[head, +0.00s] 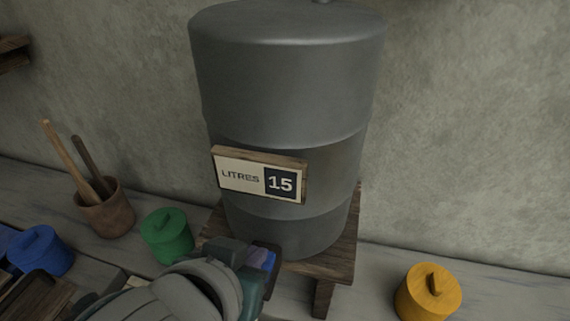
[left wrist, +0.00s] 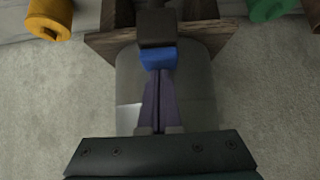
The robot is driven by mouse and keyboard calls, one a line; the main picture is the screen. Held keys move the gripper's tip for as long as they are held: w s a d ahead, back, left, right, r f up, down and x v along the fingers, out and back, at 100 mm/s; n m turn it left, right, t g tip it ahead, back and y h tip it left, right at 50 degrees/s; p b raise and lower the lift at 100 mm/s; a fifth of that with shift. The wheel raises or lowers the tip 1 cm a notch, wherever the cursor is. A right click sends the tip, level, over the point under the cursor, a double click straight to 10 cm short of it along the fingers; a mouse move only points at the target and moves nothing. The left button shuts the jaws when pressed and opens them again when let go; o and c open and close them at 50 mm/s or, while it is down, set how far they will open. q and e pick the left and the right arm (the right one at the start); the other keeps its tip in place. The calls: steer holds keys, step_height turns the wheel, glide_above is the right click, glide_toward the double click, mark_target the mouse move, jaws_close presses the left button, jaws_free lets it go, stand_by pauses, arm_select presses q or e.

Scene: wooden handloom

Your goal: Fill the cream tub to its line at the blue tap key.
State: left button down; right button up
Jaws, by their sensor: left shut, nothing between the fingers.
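The blue tap key (left wrist: 158,57) shows in the left wrist view, below a dark block (left wrist: 157,28) in front of the grey drum. My left gripper (left wrist: 158,76) has its two purple-grey fingers together, with nothing between them. Their tips are at the edge of the blue key in the picture; I cannot tell whether they touch it. In the head view my left gripper (head: 262,260) is at the foot of the drum and hides the tap area. I cannot make out the cream tub in either view. My right gripper is not in view.
The grey drum (head: 285,90) stands on a wooden stand (head: 335,265) and bears a sign (head: 240,178) reading LITRES 15. A green lidded pot (head: 167,235), a blue one (head: 42,250) and a yellow one (head: 428,292) stand around it. A brown pot (head: 105,212) holds sticks.

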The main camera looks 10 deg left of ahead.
arm_select(q)
steer(key=shift+s+a+f+g, duration=0.25)
steer(key=shift+s+f, duration=0.3)
steer(key=shift+f, duration=0.3)
steer(key=shift+r, duration=0.3)
steer(key=r+p, duration=0.3)
steer(key=w+r+p, duration=0.1)
steer(key=r+p, duration=0.1)
steer(key=shift+d, duration=0.15)
steer(key=v, duration=1)
steer(key=shift+d, duration=0.15)
